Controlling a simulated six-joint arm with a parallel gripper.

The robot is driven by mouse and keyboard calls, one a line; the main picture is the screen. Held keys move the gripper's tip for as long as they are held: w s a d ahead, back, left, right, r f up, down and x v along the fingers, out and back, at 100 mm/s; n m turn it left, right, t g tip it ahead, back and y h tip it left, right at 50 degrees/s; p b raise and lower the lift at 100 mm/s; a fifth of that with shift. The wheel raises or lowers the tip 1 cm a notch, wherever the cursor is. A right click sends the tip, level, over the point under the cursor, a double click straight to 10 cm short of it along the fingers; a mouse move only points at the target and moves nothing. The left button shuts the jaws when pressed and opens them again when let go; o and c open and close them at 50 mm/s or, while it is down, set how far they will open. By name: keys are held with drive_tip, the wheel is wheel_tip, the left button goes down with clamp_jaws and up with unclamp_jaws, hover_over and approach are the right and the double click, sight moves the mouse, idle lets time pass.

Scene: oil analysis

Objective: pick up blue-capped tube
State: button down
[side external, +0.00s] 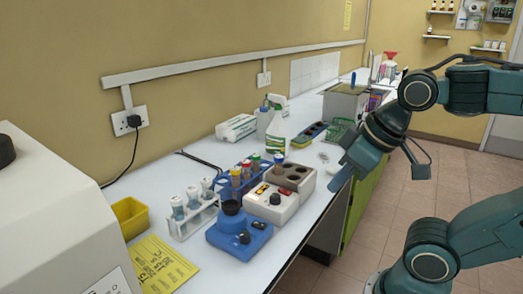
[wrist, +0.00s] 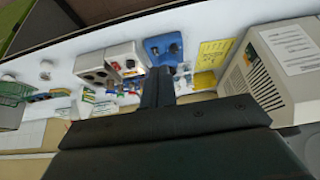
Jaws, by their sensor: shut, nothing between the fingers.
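The blue-capped tube (side external: 279,160) stands upright at the back, by the blue tube rack (side external: 228,186) and the dry block with round wells (side external: 290,174). I cannot tell which of the two holds it. Tubes with red, yellow and green caps (side external: 246,168) stand in the blue rack to its left. My gripper (side external: 343,180) is shut and empty, to the right of the block near the bench's front edge, apart from the tube. In the wrist view my shut fingers (wrist: 161,85) point toward the devices. The tubes there are small and partly hidden.
A white instrument with a black knob (side external: 271,202) and a blue device (side external: 240,234) stand in front of the racks. A white rack of tubes (side external: 194,215) is at left, near a yellow bin (side external: 131,216). A spray bottle (side external: 276,130) stands behind. Bare bench lies front right.

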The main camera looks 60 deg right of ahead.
drive_tip(key=c, duration=2.2)
unclamp_jaws()
drive_tip(key=c, duration=1)
unclamp_jaws()
drive_tip(key=shift+o, duration=0.2)
drive_tip(key=w+d+r+m+g, duration=0.2)
drive_tip(key=w+d+r+m, duration=0.3)
drive_tip(key=w, duration=0.3)
drive_tip(key=m+g, duration=0.4)
drive_tip(key=m, duration=1.1)
hover_over(279, 156)
wheel_tip(279, 156, down, 5)
drive_tip(key=shift+a+f, duration=0.15)
drive_tip(key=shift+f, duration=4)
